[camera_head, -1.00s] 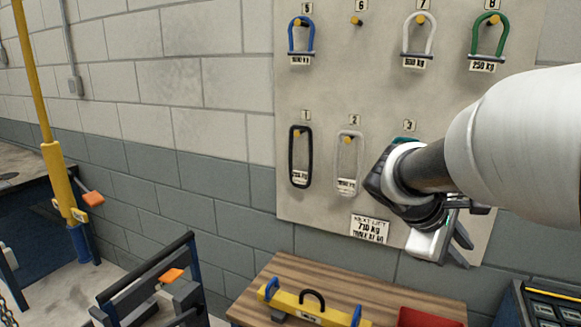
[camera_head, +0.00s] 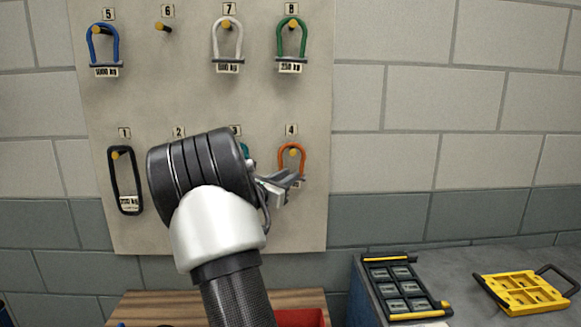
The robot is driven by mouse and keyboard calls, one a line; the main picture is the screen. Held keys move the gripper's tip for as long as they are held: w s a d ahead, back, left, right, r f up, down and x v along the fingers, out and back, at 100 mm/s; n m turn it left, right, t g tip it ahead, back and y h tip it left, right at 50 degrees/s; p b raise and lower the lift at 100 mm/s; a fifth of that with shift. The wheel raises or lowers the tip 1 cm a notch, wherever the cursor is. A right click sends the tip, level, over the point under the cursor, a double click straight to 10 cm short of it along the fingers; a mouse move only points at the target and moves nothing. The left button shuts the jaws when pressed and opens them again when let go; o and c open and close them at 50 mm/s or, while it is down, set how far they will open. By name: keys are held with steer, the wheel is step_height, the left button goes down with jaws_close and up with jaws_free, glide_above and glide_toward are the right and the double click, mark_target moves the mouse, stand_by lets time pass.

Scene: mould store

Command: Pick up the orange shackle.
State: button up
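The orange shackle (camera_head: 291,156) hangs on the yellow peg marked 4, at the lower right of the pale board. Its lower part is partly covered by my gripper (camera_head: 284,186). My gripper is just below and left of the shackle's loop, with its fingers pointing right toward it. Whether the fingers touch the shackle, and how far apart they are, I cannot tell from this angle. My arm hides peg 2 and most of the teal item at peg 3.
Peg 6 is bare. Below stand a wooden bench (camera_head: 140,306) with a red tray (camera_head: 300,317), and a grey table (camera_head: 450,268) with two cases.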

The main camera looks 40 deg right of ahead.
mark_target(301, 168)
steer(key=p+x, duration=0.1)
steer(key=x, duration=0.7)
steer(key=shift+s+d+r, duration=0.1)
steer(key=shift+s, duration=0.05)
jaws_close()
